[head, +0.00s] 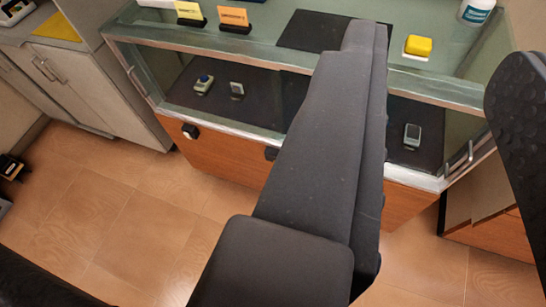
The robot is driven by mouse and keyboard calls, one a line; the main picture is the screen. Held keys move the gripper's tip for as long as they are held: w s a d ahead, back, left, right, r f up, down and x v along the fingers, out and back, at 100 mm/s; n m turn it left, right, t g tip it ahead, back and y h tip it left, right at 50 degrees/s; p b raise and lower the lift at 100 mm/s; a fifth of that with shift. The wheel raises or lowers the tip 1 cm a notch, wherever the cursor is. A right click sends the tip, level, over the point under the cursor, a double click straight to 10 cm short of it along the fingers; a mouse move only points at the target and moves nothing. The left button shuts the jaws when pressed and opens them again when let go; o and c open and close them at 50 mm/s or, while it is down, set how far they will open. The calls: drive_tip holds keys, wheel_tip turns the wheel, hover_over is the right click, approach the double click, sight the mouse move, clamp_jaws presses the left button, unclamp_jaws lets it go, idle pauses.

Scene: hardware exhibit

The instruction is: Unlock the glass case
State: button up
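The glass case (190,47) spans the upper part of the head view, with a metal frame and a dark inner floor. Metal handles stand at its left end (139,83) and right end (457,160). Small devices sit inside, including a blue-topped one (203,84), a grey one (237,90) and another on the right (412,136). No key is recognisable. Dark parts of mine cover the middle of the case; I cannot make out fingertips.
On the case top are an orange card (234,17), a yellow card (189,11), a yellow block (418,46), a dark mat (308,30) and a white bottle (475,11). A cabinet (85,85) stands at left. The tiled floor (125,205) in front is clear.

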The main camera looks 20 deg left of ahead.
drive_tip(key=shift+w+d, duration=0.2)
drive_tip(key=shift+d, duration=0.1)
